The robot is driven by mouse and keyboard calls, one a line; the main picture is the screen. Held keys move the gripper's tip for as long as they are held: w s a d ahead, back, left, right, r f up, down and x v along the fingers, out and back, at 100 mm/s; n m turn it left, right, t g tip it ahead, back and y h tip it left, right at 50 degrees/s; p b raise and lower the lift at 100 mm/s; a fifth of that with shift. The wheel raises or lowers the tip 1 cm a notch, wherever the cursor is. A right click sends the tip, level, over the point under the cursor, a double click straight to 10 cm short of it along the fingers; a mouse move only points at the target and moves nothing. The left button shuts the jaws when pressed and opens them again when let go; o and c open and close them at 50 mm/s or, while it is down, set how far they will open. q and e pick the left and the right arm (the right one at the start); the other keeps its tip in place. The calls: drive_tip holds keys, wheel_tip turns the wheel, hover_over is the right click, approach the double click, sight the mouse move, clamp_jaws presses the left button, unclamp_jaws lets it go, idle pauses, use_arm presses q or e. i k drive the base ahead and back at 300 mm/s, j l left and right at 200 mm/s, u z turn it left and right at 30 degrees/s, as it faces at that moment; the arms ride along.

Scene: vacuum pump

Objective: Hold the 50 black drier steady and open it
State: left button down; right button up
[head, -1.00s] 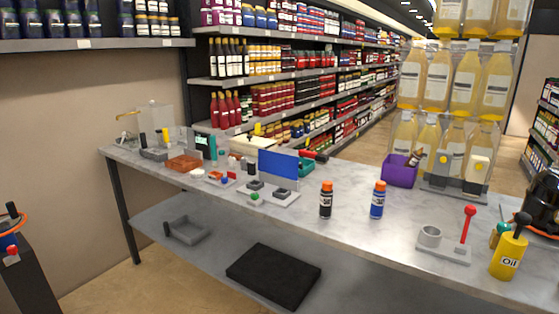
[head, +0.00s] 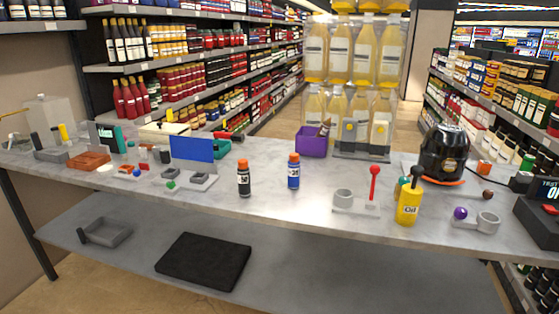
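The black drier (head: 244,179) is a small black bottle with a white label reading 50 and an orange cap (head: 243,163). It stands upright on the grey marble-look table (head: 330,230), near its front edge, with the cap on. A blue bottle of the same shape (head: 293,172) with an orange cap stands just to its right. Neither of my grippers shows in the head view.
A grey holder with a red-knobbed lever (head: 373,186), a yellow oil can (head: 409,204) and a black pot-like machine (head: 444,154) stand to the right. A purple bin (head: 312,142) stands behind. A blue panel (head: 193,149) stands left. The front table strip around the bottles is clear.

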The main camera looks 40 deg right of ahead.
sight(243, 176)
drive_tip(key=z, duration=0.45)
drive_tip(key=i+j+z, duration=0.1)
drive_tip(key=z, duration=0.35)
drive_tip(key=j+z, duration=0.1)
drive_tip(key=z, duration=0.4)
drive_tip(key=i+j+z, duration=0.15)
drive_tip(key=j+z, duration=0.15)
drive_tip(key=i+j+z, duration=0.1)
drive_tip(key=j+z, duration=0.45)
drive_tip(key=j, duration=0.6)
